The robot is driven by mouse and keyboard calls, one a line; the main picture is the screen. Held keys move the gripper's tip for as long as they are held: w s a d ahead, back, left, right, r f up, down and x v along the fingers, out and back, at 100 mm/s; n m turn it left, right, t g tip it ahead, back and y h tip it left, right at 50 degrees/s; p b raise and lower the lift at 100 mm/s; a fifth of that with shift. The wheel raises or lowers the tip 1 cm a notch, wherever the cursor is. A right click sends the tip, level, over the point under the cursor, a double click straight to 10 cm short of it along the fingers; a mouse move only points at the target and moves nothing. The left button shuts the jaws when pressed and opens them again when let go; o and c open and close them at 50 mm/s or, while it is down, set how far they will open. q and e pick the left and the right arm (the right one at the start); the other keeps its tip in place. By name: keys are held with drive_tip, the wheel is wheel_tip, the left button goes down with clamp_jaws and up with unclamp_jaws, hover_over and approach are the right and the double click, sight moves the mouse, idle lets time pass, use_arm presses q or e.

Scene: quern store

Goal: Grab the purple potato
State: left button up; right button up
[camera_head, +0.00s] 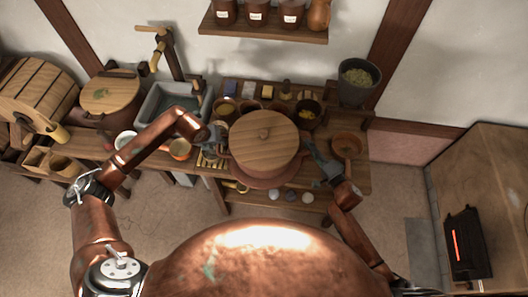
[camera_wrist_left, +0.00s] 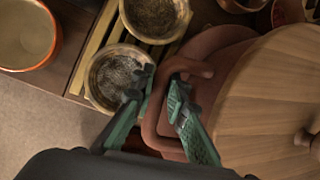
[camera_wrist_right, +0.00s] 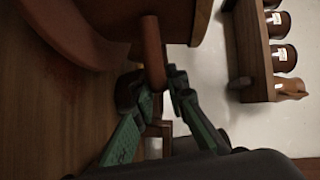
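I cannot make out a purple potato in any view. A large reddish-brown pot (camera_head: 262,178) with a round wooden lid (camera_head: 264,134) is at the middle of the workbench. My left gripper (camera_head: 214,137) is at the pot's left side; in the left wrist view its green fingers (camera_wrist_left: 163,88) are closed around the pot's loop handle (camera_wrist_left: 152,122). My right gripper (camera_head: 318,160) is at the pot's right side; in the right wrist view its fingers (camera_wrist_right: 158,80) are closed around the other handle (camera_wrist_right: 152,45). The pot's inside is hidden by the lid.
Small bowls line the bench behind the pot. A brown bowl (camera_head: 346,146) is at its right and a grey bucket (camera_head: 358,82) behind. A sink (camera_head: 172,106) is at left. Several small round things (camera_head: 290,196) lie on the lower shelf. A stove (camera_head: 470,240) stands at far right.

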use_arm(q)
clamp_jaws()
use_arm(e)
clamp_jaws()
use_arm(q)
drive_tip(key=shift+a, duration=0.1)
drive_tip(key=shift+w+r, duration=0.2)
drive_tip(key=shift+r, duration=0.05)
use_arm(e)
drive_tip(key=shift+w+r, duration=0.1)
drive_tip(key=shift+r, duration=0.15)
